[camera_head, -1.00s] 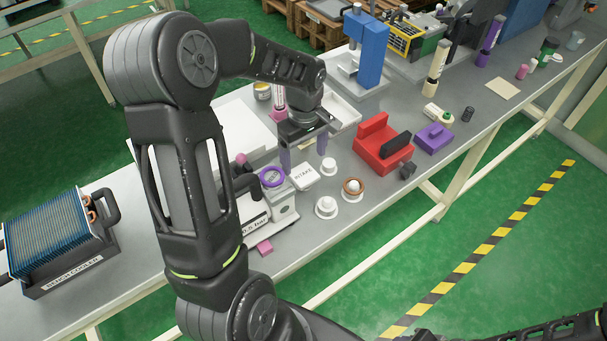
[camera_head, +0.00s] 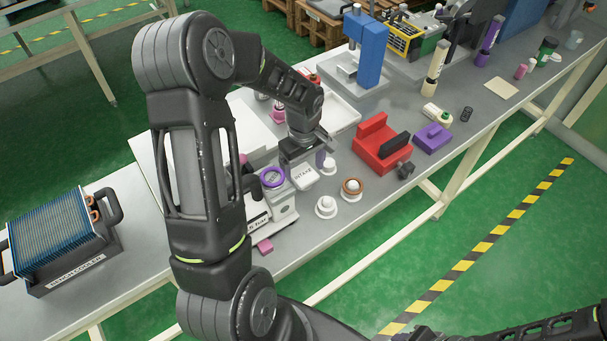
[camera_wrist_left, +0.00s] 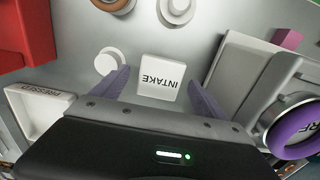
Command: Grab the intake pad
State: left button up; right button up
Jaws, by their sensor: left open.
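The intake pad (camera_head: 303,176) is a small white block marked INTAKE, on the bench beside a grey device with a purple ring. In the left wrist view the intake pad (camera_wrist_left: 160,77) lies between the purple fingers of my left gripper (camera_wrist_left: 157,88), with a gap on each side. In the head view my left gripper (camera_head: 308,163) is low over the pad, and its body partly hides its fingers. It is open and holds nothing. Only part of my right arm shows at the bottom right; its gripper is out of view.
The purple-ringed device (camera_head: 283,205) stands close to the pad. White round knobs (camera_head: 326,207) and a brown-ringed knob (camera_head: 352,188) are near it. A red block (camera_head: 380,146) and a purple block (camera_head: 433,137) lie to the right. A white PRESSED tray (camera_wrist_left: 38,105) is beside the gripper.

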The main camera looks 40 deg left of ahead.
aim_at(304, 174)
pick_arm(q)
jog(key=c, duration=1.4)
jog(key=shift+r, duration=0.1)
notch_tip(304, 174, up, 10)
jog(key=b, duration=0.1)
